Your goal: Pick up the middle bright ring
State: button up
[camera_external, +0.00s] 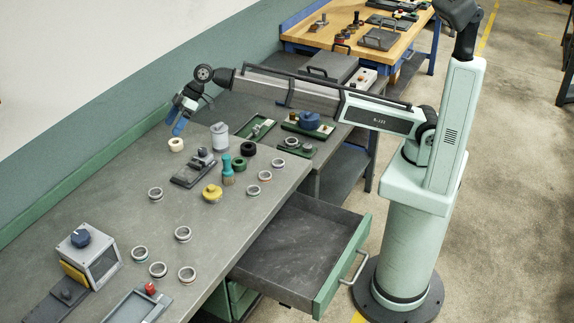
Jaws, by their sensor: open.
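Several bright metal rings lie flat on the grey bench. A front group includes a ring (139,254), another ring (158,270) and a third ring (187,275). Single rings lie farther back, one at the left (155,194) and one near the centre (182,234). A row along the right edge has a front ring (253,191), a middle ring (265,176) and a back ring (278,163). My gripper (178,128) is open, its blue fingers pointing down near a cream ring (176,145) at the back left. No ring shows between the fingers.
A yellow knobbed piece (212,194), a teal brush (228,172), a green ring (239,164), a black ring (248,148) and a dark fixture (194,169) crowd the bench middle. A control box (90,254) stands front left. A drawer (300,248) hangs open.

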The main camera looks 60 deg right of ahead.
jog(key=s+a+f+n+g+h, duration=0.1)
jog(key=s+a, duration=1)
jog(key=a, duration=0.2)
jog(key=n+g+h, duration=0.1)
jog(key=h, duration=0.1)
send_near(184, 228)
jog(key=x, duration=0.3)
jog(key=a+x, duration=0.1)
jog(key=x, duration=0.2)
jog(key=s+x, duration=0.1)
jog(key=x, duration=0.2)
jog(key=shift+a+r, duration=0.25)
jog(key=shift+a, duration=0.05)
jog(key=shift+c, duration=0.4)
jog(key=c, duration=1.1)
jog(key=shift+r, duration=0.2)
